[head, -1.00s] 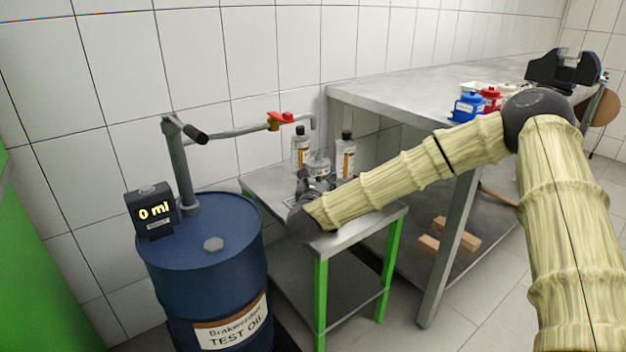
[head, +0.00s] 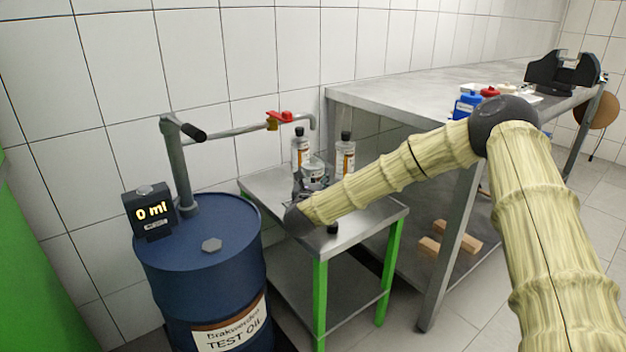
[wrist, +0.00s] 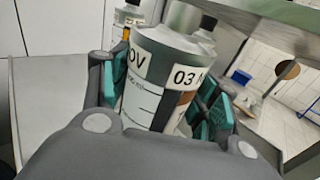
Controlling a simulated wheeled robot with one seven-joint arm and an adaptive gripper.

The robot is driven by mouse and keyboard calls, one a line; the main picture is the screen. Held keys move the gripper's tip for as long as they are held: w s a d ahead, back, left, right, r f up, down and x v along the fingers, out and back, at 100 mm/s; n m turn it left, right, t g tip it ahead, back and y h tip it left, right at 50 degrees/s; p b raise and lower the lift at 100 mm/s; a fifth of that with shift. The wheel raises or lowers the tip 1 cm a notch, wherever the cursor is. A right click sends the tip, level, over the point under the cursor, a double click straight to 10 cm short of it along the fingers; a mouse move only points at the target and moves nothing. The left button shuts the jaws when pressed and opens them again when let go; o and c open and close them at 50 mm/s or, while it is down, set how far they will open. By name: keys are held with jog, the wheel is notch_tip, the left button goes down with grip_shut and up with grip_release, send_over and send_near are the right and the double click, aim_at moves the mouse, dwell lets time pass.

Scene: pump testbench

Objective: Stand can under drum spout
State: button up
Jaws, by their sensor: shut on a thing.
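The can (wrist: 160,75) is grey with a white label, a scale and a narrower neck. In the wrist view it stands between the teal pads of my gripper (wrist: 165,100), which is shut on it. In the head view the can (head: 313,168) is above the small steel stand, just below the drum spout (head: 312,122) in the picture, looking upright. My gripper (head: 311,183) is partly hidden by my wrist. The can's base is hidden, so I cannot tell whether it touches the stand. The blue oil drum (head: 205,265) stands to the left; its display reads 0 ml.
Two bottles with dark caps, left (head: 300,150) and right (head: 345,155), stand close behind the can. The red valve lever (head: 280,116) sits on the spout pipe. A small dark object (head: 333,228) shows near the stand's front (head: 365,228). The workbench (head: 400,95) is at right.

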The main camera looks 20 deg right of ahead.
jog(key=shift+r, duration=0.15)
jog(key=o, duration=1.5)
jog(key=shift+o, duration=0.2)
jog(key=shift+s, duration=0.15)
jog(key=p+v, duration=0.1)
jog(key=v, duration=1.1)
